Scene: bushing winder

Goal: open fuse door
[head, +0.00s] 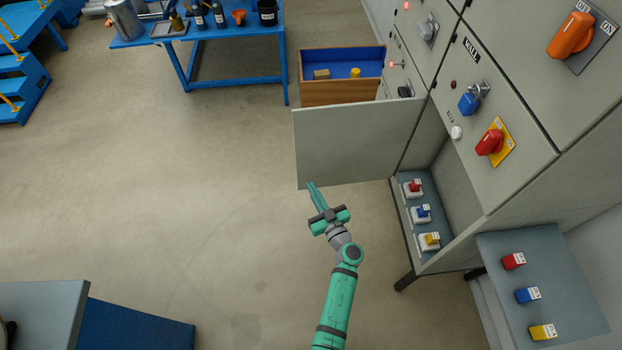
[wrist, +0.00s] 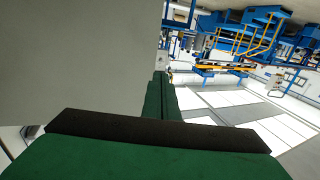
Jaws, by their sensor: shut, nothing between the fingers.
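The fuse door (head: 355,145) is a grey panel standing swung out to the left from the grey cabinet. Behind it the fuse compartment (head: 452,200) is open, with a red fuse (head: 414,187), a blue fuse (head: 421,213) and a yellow fuse (head: 430,239) inside. My gripper (head: 317,195) is shut and empty, its fingertips at the lower left corner of the door. In the wrist view the door (wrist: 80,55) fills the upper left, and the shut fingers (wrist: 160,95) are beside its edge. I cannot tell whether they touch it.
A grey shelf (head: 580,285) at the lower right holds red, blue and yellow fuses. An open wooden drawer (head: 342,92) is beyond the door. A blue table (head: 235,50) stands at the back. The floor to the left is clear.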

